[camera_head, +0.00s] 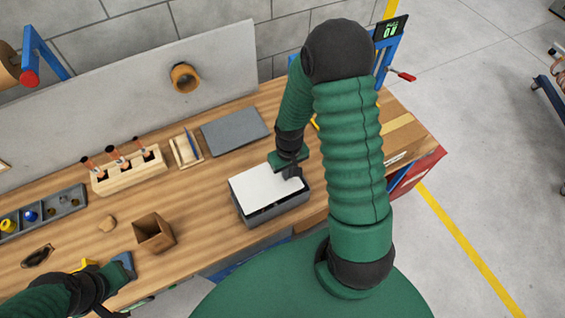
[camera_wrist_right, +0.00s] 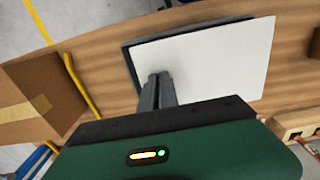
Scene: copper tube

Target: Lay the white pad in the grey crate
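The white pad (camera_head: 262,184) lies flat over the opening of the grey crate (camera_head: 277,210), covering most of it. A dark gap shows along the crate's near side; I cannot tell whether the pad touches the crate. My right gripper (camera_head: 291,173) is at the pad's right end, its fingers close together on the pad's edge. In the right wrist view the fingers (camera_wrist_right: 157,80) overlap the pad (camera_wrist_right: 215,55), and a dark crate rim (camera_wrist_right: 129,58) shows beside it. My left gripper (camera_head: 124,266) is at the lower left, away from the crate; its opening is unclear.
A grey sheet (camera_head: 235,130) lies behind the crate. A wooden rack (camera_head: 128,172), a small brown open box (camera_head: 153,233) and a grey parts tray (camera_head: 45,214) stand to the left. A cardboard box (camera_head: 400,137) is at the right end of the bench.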

